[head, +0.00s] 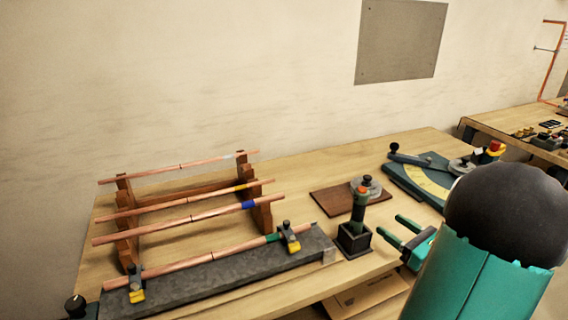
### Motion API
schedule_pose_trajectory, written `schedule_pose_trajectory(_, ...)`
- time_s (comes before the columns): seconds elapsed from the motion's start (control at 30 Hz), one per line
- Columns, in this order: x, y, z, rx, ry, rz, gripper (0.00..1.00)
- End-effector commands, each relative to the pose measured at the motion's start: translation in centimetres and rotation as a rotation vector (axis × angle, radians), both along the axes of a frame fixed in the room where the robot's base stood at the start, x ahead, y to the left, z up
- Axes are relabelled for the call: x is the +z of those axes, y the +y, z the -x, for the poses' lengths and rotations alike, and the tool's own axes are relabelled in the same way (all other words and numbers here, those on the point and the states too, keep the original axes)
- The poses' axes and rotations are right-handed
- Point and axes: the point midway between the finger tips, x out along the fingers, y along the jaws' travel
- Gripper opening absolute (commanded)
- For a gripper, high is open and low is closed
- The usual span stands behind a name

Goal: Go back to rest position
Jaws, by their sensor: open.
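My gripper (399,230) is in the lower right of the head view, with its two green fingers apart and nothing between them. The fingers point left, toward a dark square stand (354,239) holding an upright tool with a green and orange handle (359,205). I cannot tell the exact gap between the fingers and the stand. My teal and black arm fills the lower right and hides part of the bench.
A wooden rack (262,216) holds several copper tubes. Another copper tube (190,260) is clamped on a grey block (225,273) at the front. A brown board (330,201) and a protractor-like bender (425,181) lie behind. A second bench (500,125) stands at far right.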

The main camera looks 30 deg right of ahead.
Motion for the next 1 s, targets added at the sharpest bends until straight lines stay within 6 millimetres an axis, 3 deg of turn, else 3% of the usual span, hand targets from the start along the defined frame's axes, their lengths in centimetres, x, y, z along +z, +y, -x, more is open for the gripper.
schedule_pose_trajectory(0.17, 0.1, 0.3, -0.2, 0.009, 0.004, 0.005, 0.59)
schedule_pose_trajectory(0.27, 0.5, 2.2, -1.4, 0.073, 0.025, 0.045, 0.59)
schedule_pose_trajectory(0.37, 1.3, 6.6, -3.5, 0.214, 0.076, 0.142, 0.59)
schedule_pose_trajectory(0.5, 2.2, 15.9, -5.7, 0.515, 0.167, 0.385, 0.59)
schedule_pose_trajectory(0.6, 2.4, 22.4, -5.6, 0.742, 0.215, 0.611, 0.59)
schedule_pose_trajectory(0.7, 2.2, 27.5, -4.4, 0.952, 0.240, 0.858, 0.59)
schedule_pose_trajectory(0.83, 2.1, 32.3, -2.1, 1.196, 0.234, 1.212, 0.59)
schedule_pose_trajectory(1.0, 2.6, 35.7, 0.8, 1.443, 0.156, 1.726, 0.59)
